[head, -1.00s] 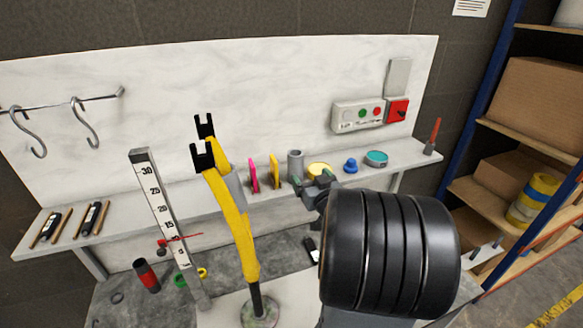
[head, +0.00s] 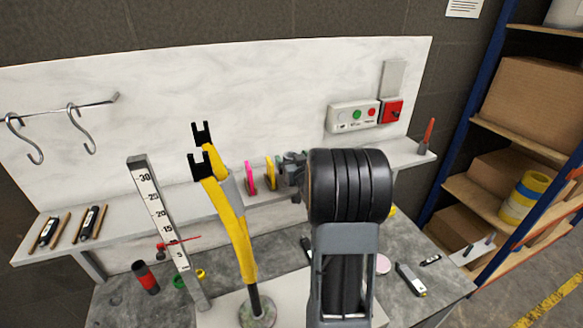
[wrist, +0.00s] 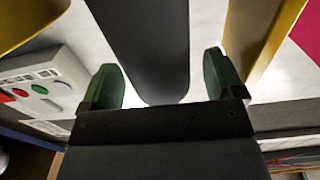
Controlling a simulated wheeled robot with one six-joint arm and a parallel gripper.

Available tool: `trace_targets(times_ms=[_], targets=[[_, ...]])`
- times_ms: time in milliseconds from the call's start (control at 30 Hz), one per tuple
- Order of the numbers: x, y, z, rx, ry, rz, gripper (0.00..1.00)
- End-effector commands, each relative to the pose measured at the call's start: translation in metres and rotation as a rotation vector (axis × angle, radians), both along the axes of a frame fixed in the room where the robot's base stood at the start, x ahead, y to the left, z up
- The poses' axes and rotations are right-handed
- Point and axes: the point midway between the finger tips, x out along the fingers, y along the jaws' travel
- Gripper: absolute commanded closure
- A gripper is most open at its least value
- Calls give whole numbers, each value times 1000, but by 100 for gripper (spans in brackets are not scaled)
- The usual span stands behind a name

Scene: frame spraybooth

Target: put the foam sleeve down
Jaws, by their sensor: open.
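A dark grey tube, which I take to be the foam sleeve (wrist: 150,45), fills the space between the fingers in the wrist view. My gripper (wrist: 164,82) is open, with one green-padded finger on each side of the tube. I cannot tell whether either pad touches it.
A yellow stand (head: 237,225) and a scale post (head: 160,215) rise in front of the shelf (head: 120,228). A control box (head: 353,116) is on the back panel.

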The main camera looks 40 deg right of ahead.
Motion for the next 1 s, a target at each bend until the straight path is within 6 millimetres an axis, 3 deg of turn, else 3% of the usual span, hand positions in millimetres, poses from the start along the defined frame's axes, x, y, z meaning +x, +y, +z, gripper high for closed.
trace_targets(times_ms=[333, 900, 1000], targets=[[7, -2, 0, 0, 1, -1, 13], [7, -2, 0, 0, 0, -1, 66], [7, -2, 0, 0, 0, -1, 69]])
